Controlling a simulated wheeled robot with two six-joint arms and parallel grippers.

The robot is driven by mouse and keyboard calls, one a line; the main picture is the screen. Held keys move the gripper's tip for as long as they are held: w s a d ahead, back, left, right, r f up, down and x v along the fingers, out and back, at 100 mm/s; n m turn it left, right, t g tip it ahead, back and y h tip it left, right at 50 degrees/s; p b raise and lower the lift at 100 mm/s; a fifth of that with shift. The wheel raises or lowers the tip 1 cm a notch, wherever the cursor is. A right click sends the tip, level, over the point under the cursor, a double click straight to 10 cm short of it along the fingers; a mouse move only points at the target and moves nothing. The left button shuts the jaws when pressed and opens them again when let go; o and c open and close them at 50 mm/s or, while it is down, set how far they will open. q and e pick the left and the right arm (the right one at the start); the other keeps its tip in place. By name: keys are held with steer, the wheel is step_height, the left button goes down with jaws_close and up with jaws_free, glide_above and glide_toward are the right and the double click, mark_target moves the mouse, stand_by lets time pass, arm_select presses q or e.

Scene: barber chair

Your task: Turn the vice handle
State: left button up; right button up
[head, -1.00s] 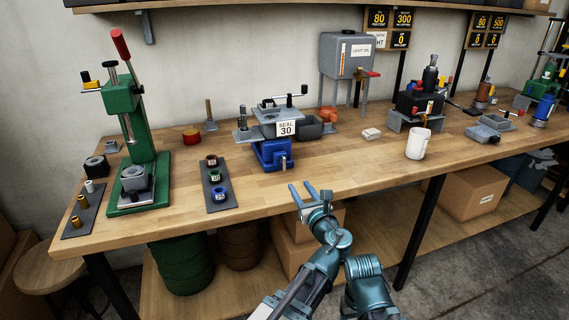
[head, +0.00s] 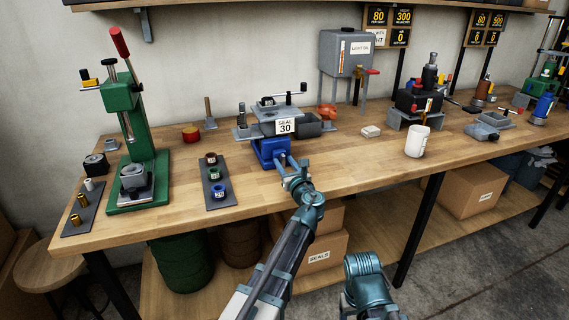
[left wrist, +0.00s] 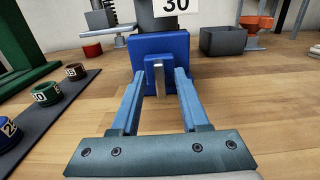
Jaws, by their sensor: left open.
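In the left wrist view the vice (left wrist: 176,48) is straight ahead. Its handle, a short grey upright bar (left wrist: 159,78), stands out from its front face. My left gripper (head: 291,162) is open in front of the vice. In the left wrist view its two blue fingers (left wrist: 160,73) lie on either side of the handle, with gaps on both sides. My right gripper is not in view.
A dark strip with labelled rings (head: 221,201) lies left of the vice, and a green press (head: 140,150) stands beyond it. A white mug (head: 416,143) stands to the right. The bench top between vice and mug is mostly clear.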

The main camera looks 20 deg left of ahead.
arm_select(q)
steer(key=shift+w+a, duration=0.15)
jaws_close()
